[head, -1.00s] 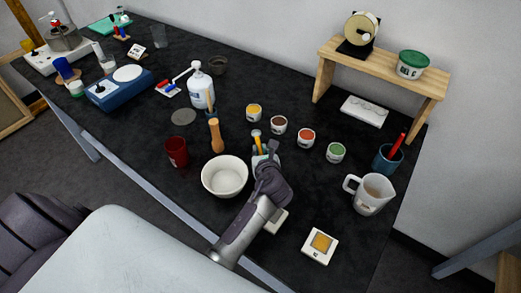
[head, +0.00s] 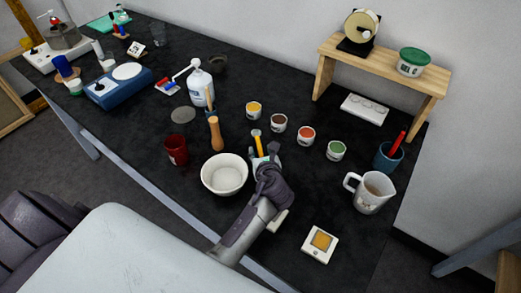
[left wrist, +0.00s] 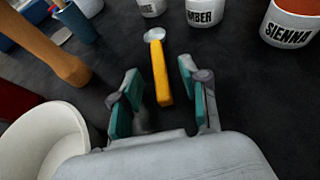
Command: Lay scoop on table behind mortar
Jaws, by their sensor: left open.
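The scoop, with a yellow handle (head: 257,146) and a small pale metallic bowl, lies behind and to the right of the mortar in the head view. In the left wrist view, its handle (left wrist: 160,77) points toward me and its bowl is at the far end. The mortar (head: 224,176) is a white bowl; it also shows at the left of the left wrist view (left wrist: 45,140). My left gripper (head: 267,160) is open beside the mortar. In the left wrist view, its teal-padded fingers (left wrist: 160,97) stand apart on either side of the handle's near end.
A wooden-handled tool (head: 216,134) and a red cup (head: 176,150) are near the mortar. Several paint pots, including the brown one (head: 279,123), stand behind the scoop. A measuring jug (head: 371,193) is at the right. Dark table lies bare between the gripper and jug.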

